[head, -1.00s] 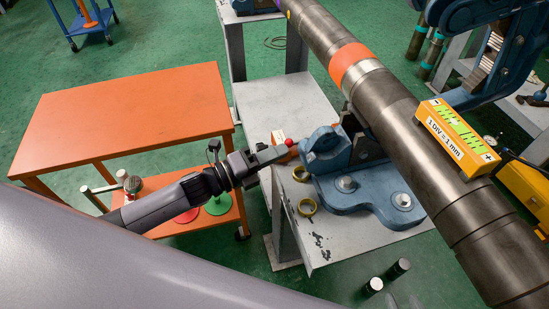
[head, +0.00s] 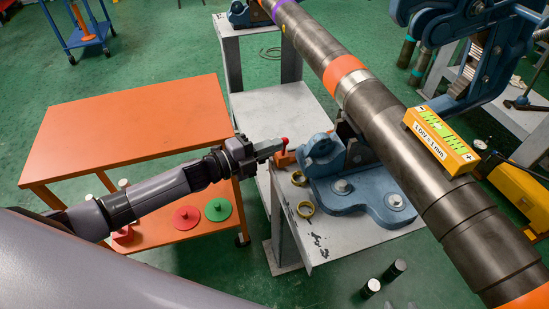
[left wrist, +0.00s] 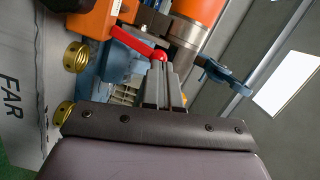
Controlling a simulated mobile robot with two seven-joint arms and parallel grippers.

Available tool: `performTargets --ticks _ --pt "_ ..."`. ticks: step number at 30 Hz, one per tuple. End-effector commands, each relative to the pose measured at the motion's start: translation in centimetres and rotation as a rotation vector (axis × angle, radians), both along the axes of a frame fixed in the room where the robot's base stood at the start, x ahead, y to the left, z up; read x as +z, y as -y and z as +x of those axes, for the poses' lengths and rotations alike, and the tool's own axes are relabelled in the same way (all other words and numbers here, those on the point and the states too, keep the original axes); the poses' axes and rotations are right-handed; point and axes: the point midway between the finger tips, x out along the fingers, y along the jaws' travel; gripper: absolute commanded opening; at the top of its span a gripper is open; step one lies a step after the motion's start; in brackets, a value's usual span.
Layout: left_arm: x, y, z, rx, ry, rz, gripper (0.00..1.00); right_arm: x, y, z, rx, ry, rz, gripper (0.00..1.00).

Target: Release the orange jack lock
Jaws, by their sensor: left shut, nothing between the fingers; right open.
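The orange jack lock (head: 286,158) sits at the left side of the blue pipe vise (head: 345,185), partly hidden behind my gripper. In the left wrist view its orange body (left wrist: 90,18) is at the top left, with a red lever (left wrist: 138,43) running from it to a red ball knob (left wrist: 161,56). My left gripper (head: 279,145) is shut and empty at the red knob. In the left wrist view its fingertips (left wrist: 163,66) overlap the knob's lower edge; I cannot tell whether they touch it. My right gripper is not in view.
A long steel pipe (head: 375,95) crosses above the vise, with a yellow level (head: 440,140) on it. Brass rings (head: 305,209) lie on the grey bench (head: 325,245). An orange table (head: 130,125) with a bare top stands left, behind my left arm.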

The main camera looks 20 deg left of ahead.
Motion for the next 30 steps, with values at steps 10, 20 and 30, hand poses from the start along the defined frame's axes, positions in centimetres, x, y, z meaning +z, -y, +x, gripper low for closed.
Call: performTargets --ticks 10,20,30 --pt "0.7 -0.9 1.5 -0.001 -0.231 -0.156 0.00 1.6 0.1 0.0 -0.001 0.000 -0.001 0.43" --pt "0.5 -1.6 2.6 -0.003 -0.397 -0.270 0.00 1.8 0.1 0.0 -0.001 0.000 -0.001 0.43" --pt "0.4 -1.9 3.1 -0.005 -0.458 -0.313 0.00 1.6 0.1 0.0 -0.001 -0.001 -0.001 0.43"
